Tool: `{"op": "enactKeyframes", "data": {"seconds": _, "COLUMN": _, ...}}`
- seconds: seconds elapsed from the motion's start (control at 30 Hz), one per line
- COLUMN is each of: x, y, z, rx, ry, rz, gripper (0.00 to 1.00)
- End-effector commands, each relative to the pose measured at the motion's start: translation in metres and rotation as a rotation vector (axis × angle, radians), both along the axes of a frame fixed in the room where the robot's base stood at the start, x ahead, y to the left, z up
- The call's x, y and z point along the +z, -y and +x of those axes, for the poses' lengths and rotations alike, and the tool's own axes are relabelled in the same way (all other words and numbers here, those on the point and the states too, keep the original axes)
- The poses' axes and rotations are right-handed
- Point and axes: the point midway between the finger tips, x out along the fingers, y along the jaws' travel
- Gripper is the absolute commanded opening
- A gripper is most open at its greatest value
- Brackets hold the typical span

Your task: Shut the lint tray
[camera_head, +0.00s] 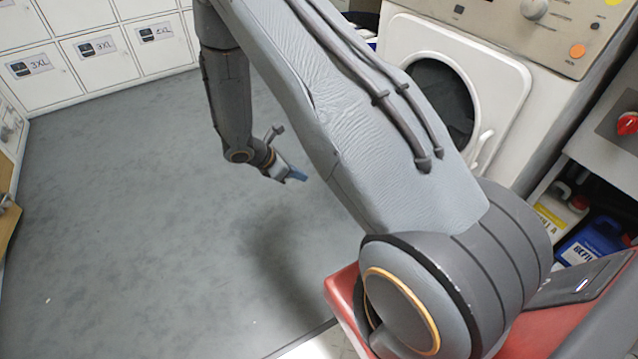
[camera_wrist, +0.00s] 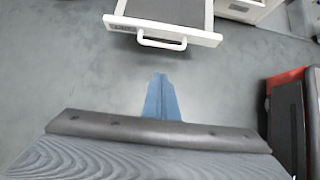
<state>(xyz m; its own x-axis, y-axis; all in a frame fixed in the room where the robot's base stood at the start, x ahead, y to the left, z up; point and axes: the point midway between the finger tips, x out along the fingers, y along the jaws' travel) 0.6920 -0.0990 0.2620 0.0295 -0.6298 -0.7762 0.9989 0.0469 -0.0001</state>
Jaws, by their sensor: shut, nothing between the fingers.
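The lint tray is a white drawer with a grey inside, a dark label and a white bar handle (camera_wrist: 162,43). Its front panel (camera_wrist: 200,36) shows at the top middle of the wrist view, and the tray stands pulled out over the floor. My gripper (camera_wrist: 161,82) has blue fingers pressed together with nothing between them. They are pointed toward the tray front and appear apart from the handle. In the head view my gripper (camera_head: 299,176) hangs above the floor left of the machine, and my arm hides the tray there.
A white machine with a round door (camera_head: 513,85) stands behind my arm. Bottles, including a blue one (camera_head: 592,240), sit on a low shelf at right. White lockers (camera_head: 98,58) line the back left. The grey floor (camera_head: 130,190) is largely clear.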

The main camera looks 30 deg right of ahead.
Motion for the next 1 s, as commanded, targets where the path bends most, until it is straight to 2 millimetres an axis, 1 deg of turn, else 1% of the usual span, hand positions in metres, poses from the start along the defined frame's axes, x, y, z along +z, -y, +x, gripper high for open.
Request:
{"op": "enactKeyframes", "data": {"seconds": 0.17, "x": -0.017, "y": 0.013, "z": 0.001, "rx": 0.0, "ry": -0.002, "rz": 0.0, "gripper": 0.0}}
{"op": "enactKeyframes", "data": {"seconds": 0.5, "x": -0.07, "y": 0.055, "z": 0.002, "rx": -0.003, "ry": -0.002, "rz": 0.0, "gripper": 0.0}}
{"op": "enactKeyframes", "data": {"seconds": 0.6, "x": -0.082, "y": 0.067, "z": 0.003, "rx": -0.004, "ry": 0.0, "rz": 0.001, "gripper": 0.0}}
{"op": "enactKeyframes", "data": {"seconds": 0.7, "x": -0.083, "y": 0.082, "z": 0.004, "rx": -0.004, "ry": 0.001, "rz": 0.001, "gripper": 0.0}}
{"op": "enactKeyframes", "data": {"seconds": 0.8, "x": -0.084, "y": 0.092, "z": 0.004, "rx": -0.002, "ry": 0.0, "rz": 0.001, "gripper": 0.0}}
{"op": "enactKeyframes", "data": {"seconds": 1.0, "x": -0.084, "y": 0.1, "z": 0.004, "rx": -0.001, "ry": 0.0, "rz": 0.001, "gripper": 0.0}}
